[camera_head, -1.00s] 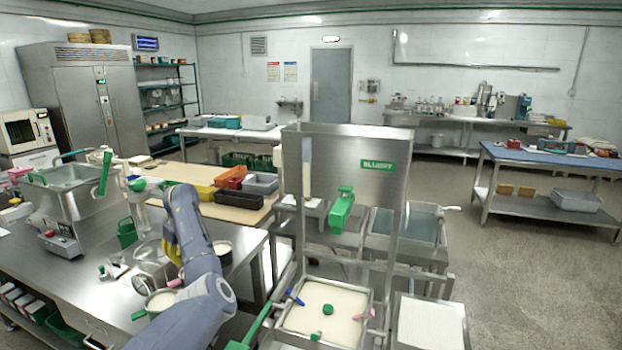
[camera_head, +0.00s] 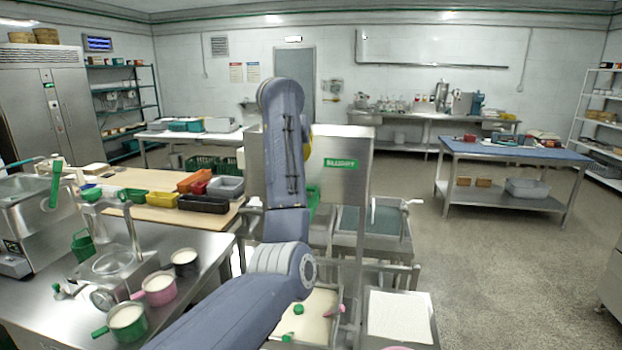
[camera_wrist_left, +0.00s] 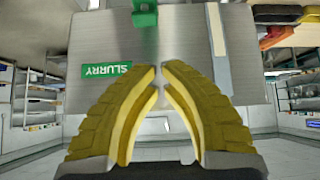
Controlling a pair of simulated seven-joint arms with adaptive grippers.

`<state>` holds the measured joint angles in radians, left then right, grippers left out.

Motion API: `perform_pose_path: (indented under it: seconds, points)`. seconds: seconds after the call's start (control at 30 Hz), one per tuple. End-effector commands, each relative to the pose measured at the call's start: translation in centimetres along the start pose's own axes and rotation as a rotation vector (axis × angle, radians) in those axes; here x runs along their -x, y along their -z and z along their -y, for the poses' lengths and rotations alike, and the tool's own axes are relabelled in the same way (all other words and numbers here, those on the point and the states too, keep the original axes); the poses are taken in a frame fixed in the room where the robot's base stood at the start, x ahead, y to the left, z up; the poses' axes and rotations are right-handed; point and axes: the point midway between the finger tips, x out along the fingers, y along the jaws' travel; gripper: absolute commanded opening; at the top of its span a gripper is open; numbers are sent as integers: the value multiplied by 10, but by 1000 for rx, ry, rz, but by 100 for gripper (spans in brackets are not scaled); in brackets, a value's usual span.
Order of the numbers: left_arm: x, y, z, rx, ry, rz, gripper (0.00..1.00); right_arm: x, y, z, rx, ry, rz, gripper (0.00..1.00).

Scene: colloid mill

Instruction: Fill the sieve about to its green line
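A steel tank (camera_head: 345,150) with a green SLURRY label stands right of centre in the head view; it fills the upper wrist view (camera_wrist_left: 190,40), label upside down. Its green tap (camera_head: 314,195) is partly behind my arm and shows at the wrist view's top edge (camera_wrist_left: 145,14). My left gripper (camera_wrist_left: 160,72) faces the tank front, yellow fingertips nearly touching, nothing between them; in the head view my arm hides most of it. Below the tank is a square basin (camera_head: 322,297) of white material with a green knob (camera_head: 298,310). I cannot identify the sieve or its green line. My right gripper is out of view.
Green (camera_head: 127,320), pink (camera_head: 158,288) and dark (camera_head: 185,261) pots with pale contents stand on the steel bench (camera_head: 210,250) at left. A white-topped tray (camera_head: 400,315) is right of the basin. Coloured bins sit behind the bench.

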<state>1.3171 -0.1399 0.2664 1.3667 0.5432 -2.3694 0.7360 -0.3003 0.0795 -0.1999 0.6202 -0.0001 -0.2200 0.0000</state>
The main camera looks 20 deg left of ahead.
Motion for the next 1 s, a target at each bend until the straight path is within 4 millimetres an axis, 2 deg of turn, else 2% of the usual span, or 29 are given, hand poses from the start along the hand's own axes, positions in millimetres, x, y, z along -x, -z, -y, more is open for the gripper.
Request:
perform_pose_path:
  seconds: [0.1,0.2,0.63,0.77,1.0]
  points:
    - [12,6,-16,-38,-17,-21,0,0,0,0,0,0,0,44]
    - [15,8,-22,-54,-22,-28,0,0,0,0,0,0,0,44]
    - [14,8,-23,-56,-23,-29,0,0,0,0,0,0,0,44]
    - [4,8,-23,-57,-22,-26,0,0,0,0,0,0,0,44]
    - [-34,8,-22,-56,-19,-25,0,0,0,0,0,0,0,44]
